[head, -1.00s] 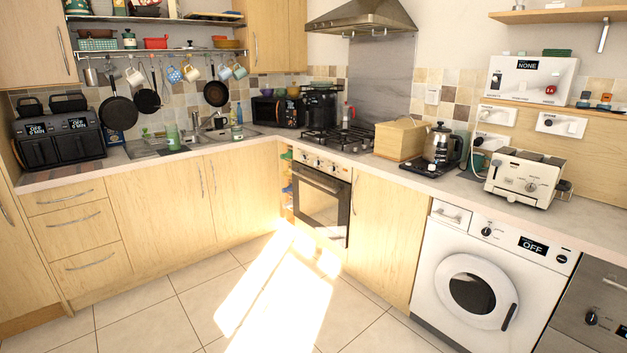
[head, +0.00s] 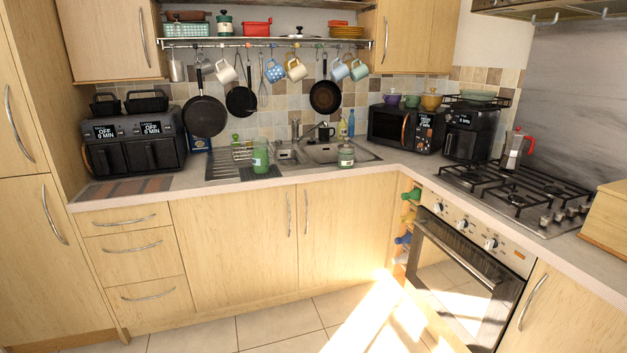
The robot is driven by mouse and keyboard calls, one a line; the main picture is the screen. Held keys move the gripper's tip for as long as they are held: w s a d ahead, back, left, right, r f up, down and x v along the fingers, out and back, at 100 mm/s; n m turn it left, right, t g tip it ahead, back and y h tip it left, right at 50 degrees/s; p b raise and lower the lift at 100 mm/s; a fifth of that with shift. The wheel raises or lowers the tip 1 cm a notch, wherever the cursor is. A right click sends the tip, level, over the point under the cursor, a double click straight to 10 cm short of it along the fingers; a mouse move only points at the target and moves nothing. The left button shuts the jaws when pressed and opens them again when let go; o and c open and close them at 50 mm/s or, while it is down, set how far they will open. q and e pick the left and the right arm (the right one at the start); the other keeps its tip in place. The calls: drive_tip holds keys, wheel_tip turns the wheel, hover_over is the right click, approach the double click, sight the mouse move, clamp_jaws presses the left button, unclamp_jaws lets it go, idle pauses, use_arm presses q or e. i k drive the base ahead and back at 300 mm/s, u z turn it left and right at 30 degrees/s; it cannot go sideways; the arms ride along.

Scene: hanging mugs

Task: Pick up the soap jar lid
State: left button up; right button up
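A small glass jar (head: 346,157) with a pale label stands on the counter at the front edge of the sink. A darker cap-like top, which may be the soap jar lid (head: 346,145), sits on it; it is too small to tell its details. A taller green jar or glass (head: 260,156) stands on a dark mat to the left, on the drainer side. Neither of my grippers is in view.
The sink (head: 325,153) lies behind the small jar, with a dark mug and bottles at its back. Pans and mugs hang from a rail (head: 260,43) above. An air fryer (head: 135,143) stands left, a microwave (head: 405,128) right. The floor in front is clear.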

sight(344, 146)
drive_tip(key=z, duration=0.5)
drive_tip(key=i, duration=2.25)
drive_tip(key=z, duration=0.75)
